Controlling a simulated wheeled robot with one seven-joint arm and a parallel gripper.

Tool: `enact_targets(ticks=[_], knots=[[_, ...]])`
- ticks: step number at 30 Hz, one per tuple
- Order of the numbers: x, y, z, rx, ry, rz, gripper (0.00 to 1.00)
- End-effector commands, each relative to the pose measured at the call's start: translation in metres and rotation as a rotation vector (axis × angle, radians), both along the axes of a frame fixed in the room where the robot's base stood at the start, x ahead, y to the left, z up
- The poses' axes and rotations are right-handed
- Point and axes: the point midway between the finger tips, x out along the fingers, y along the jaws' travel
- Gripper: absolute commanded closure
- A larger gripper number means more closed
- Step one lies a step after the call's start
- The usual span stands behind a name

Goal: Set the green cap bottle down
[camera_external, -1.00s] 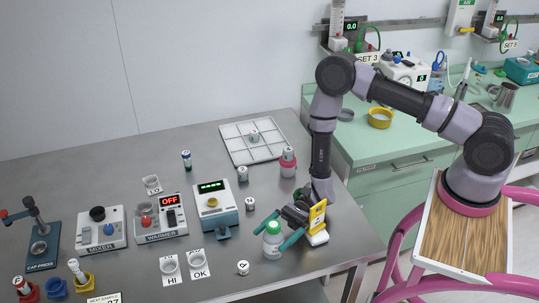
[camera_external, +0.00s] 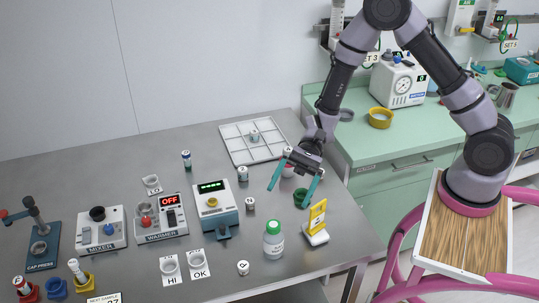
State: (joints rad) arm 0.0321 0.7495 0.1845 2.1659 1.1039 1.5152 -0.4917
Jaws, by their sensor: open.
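The green cap bottle (camera_external: 273,240) is white with a green lid. It stands upright on the grey metal table (camera_external: 130,180) near its front right edge, left of a yellow sign on a white base (camera_external: 317,224). My gripper (camera_external: 293,191) is open and empty, with its teal fingers spread. It is raised above the table, up and to the right of the bottle, and does not touch it. A dark green round piece (camera_external: 301,198) lies under the gripper, partly hidden by a finger.
A white divided tray (camera_external: 232,134) lies at the back. A teal device (camera_external: 216,207), a warmer (camera_external: 160,216) and a mixer (camera_external: 102,229) stand to the left. Small vials and labelled cups (camera_external: 198,259) stand around them. A pink-marked bottle (camera_external: 288,170) is partly hidden behind my gripper.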

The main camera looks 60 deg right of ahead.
Motion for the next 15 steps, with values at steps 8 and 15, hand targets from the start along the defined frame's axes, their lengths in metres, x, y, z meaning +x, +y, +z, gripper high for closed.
enact_targets(ticks=[8,15], knots=[[-0.056,-0.044,0.088,-0.293,-0.318,0.224,0.00],[-0.101,-0.098,0.140,-0.592,-0.593,0.325,0.00]])
